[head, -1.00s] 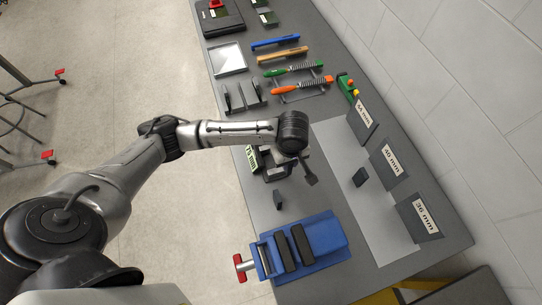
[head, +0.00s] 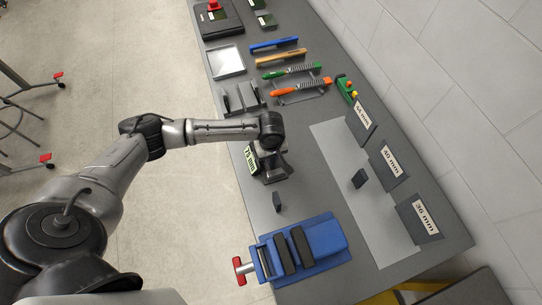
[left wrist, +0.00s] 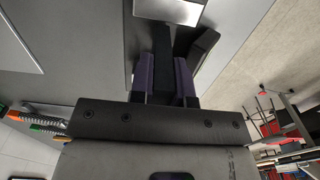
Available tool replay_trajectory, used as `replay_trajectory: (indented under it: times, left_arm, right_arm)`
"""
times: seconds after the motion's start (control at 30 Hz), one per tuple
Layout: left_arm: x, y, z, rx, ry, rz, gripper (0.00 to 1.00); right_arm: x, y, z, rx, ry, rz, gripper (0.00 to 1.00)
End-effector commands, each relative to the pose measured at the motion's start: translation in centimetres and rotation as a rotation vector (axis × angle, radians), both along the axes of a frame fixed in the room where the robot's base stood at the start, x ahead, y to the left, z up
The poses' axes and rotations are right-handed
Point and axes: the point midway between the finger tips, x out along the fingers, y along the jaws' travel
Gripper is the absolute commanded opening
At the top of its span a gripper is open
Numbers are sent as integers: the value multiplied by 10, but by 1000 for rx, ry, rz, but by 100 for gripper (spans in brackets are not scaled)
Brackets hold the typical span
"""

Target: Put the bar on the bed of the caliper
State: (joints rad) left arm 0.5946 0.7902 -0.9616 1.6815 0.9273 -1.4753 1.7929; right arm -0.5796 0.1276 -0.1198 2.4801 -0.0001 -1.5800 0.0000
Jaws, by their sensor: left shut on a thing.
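My left gripper (left wrist: 165,72) is shut on a dark bar (left wrist: 164,62), which sits between its two purple-grey fingers in the left wrist view. In the head view the gripper is largely hidden under my wrist, at the caliper (head: 275,174), a dark device with a pale green readout (head: 251,160) marked in mm. A dark angled part of the device shows close beside the fingers in the left wrist view. I cannot tell whether the bar touches the bed. My right gripper is not in view.
A small dark block (head: 277,201) stands between the caliper and a blue vise (head: 325,238). Another block (head: 359,178) stands on a pale mat (head: 388,232) before several mm signs (head: 389,166). Files (head: 302,89) and a slotted stand (head: 242,98) lie farther back.

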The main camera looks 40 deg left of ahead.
Motion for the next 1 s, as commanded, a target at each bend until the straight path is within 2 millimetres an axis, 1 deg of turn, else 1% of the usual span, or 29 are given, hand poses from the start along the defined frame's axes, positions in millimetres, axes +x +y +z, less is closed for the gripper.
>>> replay_trajectory:
  times: [0.03,0.1,0.47,0.5,0.73,1.0]
  left_arm:
    - [0,0,-5,0,-1,1,0]
    - [1,0,-8,-1,-3,0,0]
    - [1,-1,-10,0,-2,0,0]
    - [0,0,-12,0,-1,0,20]
    - [0,0,-11,0,-1,0,42]
    - [1,0,-10,0,-2,0,42]
  right_arm:
    - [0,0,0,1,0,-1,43]
    - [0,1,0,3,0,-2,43]
    - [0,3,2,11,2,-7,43]
    - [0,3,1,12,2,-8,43]
    - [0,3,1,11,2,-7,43]
    - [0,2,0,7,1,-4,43]
